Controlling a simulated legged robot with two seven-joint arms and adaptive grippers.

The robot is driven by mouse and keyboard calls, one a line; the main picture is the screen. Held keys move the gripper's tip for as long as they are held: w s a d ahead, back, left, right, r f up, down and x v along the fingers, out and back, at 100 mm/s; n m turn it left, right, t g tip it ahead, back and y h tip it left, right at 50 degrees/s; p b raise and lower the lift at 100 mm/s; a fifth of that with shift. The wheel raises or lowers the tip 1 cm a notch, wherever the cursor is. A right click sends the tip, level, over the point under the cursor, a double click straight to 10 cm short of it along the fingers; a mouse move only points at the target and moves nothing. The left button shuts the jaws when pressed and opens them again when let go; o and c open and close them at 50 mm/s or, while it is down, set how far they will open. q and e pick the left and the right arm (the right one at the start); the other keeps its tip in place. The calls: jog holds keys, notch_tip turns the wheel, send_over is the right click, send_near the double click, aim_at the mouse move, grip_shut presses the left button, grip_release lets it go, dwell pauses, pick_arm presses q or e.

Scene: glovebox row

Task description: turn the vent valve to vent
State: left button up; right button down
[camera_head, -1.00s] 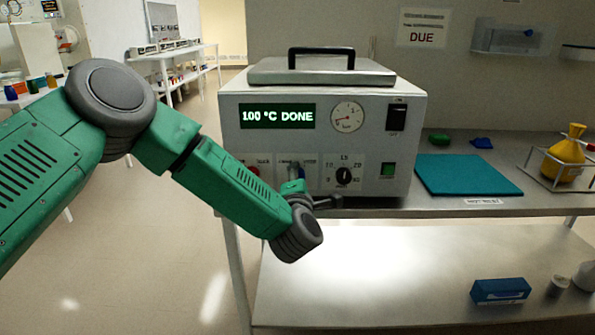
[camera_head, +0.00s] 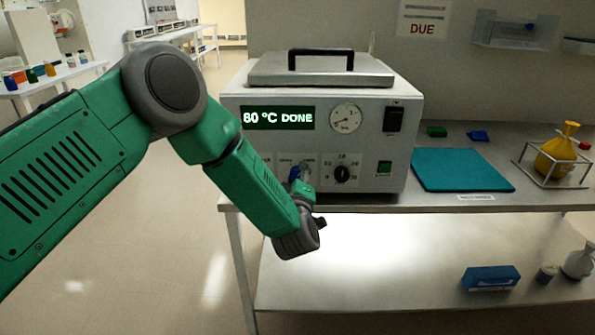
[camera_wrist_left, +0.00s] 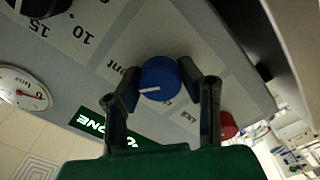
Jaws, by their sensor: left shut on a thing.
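The vent valve is a blue round knob (camera_wrist_left: 158,78) with a white mark, on the front panel of a grey oven-like box (camera_head: 400,115). In the left wrist view the mark points left, toward a partly hidden label ending in "ent". My left gripper (camera_wrist_left: 158,74) has its two dark fingers on either side of the knob and is shut on it. In the head view the knob (camera_head: 293,174) shows just above my green wrist, which hides the lower panel there. My right gripper is not in view.
The display (camera_head: 278,117) reads 80 °C DONE. A red button (camera_wrist_left: 228,125) is near the right finger. A teal mat (camera_head: 462,170) lies right of the box.

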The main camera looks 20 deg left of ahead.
pick_arm(q)
jog(key=shift+s+d+f+m+p, duration=0.15)
jog(key=shift+f+m+p, duration=0.3)
jog(key=shift+m, duration=0.65)
jog(key=o, duration=1.1)
jog(key=shift+o, duration=0.2)
jog(key=shift+r, duration=0.2)
jog(key=v, duration=1.1)
jog(key=shift+s, duration=0.35)
jog(key=shift+d+f, duration=0.1)
jog(key=shift+d, duration=0.05)
